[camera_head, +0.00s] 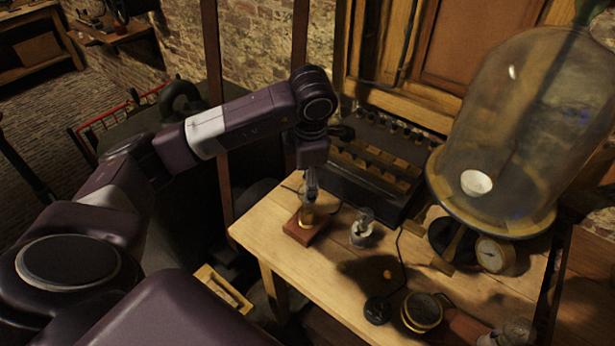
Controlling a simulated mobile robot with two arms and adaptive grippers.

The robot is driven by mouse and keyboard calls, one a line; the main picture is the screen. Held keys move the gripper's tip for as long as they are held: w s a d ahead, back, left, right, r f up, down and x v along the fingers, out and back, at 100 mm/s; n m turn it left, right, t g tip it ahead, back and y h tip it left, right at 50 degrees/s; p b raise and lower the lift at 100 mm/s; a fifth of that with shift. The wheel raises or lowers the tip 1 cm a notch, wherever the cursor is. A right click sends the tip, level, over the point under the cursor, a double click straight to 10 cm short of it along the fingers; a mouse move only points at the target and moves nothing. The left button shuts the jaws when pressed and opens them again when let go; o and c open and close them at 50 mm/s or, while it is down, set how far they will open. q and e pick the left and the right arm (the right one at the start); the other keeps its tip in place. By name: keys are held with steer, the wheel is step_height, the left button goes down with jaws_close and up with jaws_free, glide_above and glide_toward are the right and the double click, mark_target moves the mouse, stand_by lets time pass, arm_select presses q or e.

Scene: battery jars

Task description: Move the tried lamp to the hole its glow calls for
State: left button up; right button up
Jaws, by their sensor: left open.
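My left gripper (310,193) points down over a small wooden block (304,229) with a brass piece (307,215) on top, near the table's left end. The gripper is open, with its fingertips close to the brass piece. I cannot tell whether they touch it or whether a lamp stands between them. A clear glass lamp (363,224) stands upright on the table just right of the block. I see no clear glow. A dark rack (375,170) at the table's back holds a row of small fittings; its holes are hard to make out.
A large glass bell jar (530,120) stands at the right with a gauge (495,254) below it. A brass-rimmed dial (422,311) and a dark round knob (377,310) are at the table's front. Thin cables cross the wooden tabletop (315,270), whose front left part is clear.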

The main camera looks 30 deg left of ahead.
arm_select(q)
steer(key=p, duration=0.2)
glide_above(307, 209)
steer(key=x, duration=0.6)
steer(key=shift+s, duration=0.1)
steer(key=shift+f, duration=0.65)
steer(key=c, duration=1.4)
steer(key=n, duration=0.4)
steer(key=shift+d+n+g, duration=0.1)
steer(key=shift+n+g, duration=0.3)
steer(key=shift+n, duration=0.8)
steer(key=n, duration=0.2)
steer(key=shift+r+n+g, duration=0.1)
steer(key=shift+n+g, duration=0.3)
steer(key=n, duration=0.3)
steer(key=shift+d+n+g, duration=0.1)
steer(key=shift+n+g, duration=0.2)
steer(key=shift+g, duration=0.1)
